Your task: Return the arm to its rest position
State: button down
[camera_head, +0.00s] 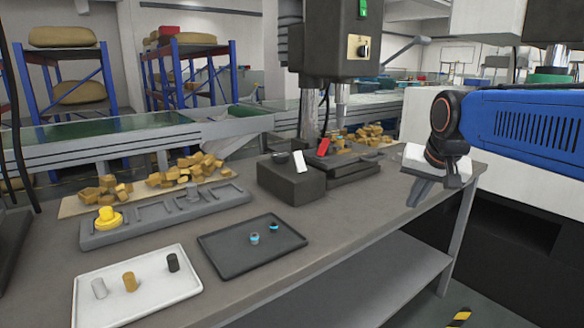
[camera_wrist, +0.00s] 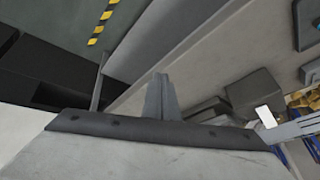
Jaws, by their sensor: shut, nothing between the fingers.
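My blue arm (camera_head: 520,125) reaches in from the right in the head view. My gripper (camera_head: 418,190) hangs from its dark wrist at the right end of the workbench (camera_head: 335,230), pointing down and left. The fingers are together with nothing between them. In the wrist view my gripper (camera_wrist: 161,97) shows as a narrow closed pair of grey fingers in front of the bench edge. No object touches the fingers.
A dark box (camera_head: 290,180) and a machine base (camera_head: 345,167) stand left of my gripper. A dark tray (camera_head: 215,250), a white tray (camera_head: 150,312) with three cylinders and a grey fixture (camera_head: 150,222) lie farther left. Yellow-black floor tape (camera_wrist: 101,25) shows beyond the bench.

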jog(key=s+f+n, duration=0.2)
jog(key=s+f, duration=0.6)
jog(key=s, duration=0.4)
jog(key=s+f+n+g, duration=0.1)
jog(key=s+f+n, duration=0.1)
jog(key=s+f, duration=0.7)
jog(key=s, duration=0.3)
jog(key=shift+a+f, duration=0.15)
jog(key=shift+a, duration=0.05)
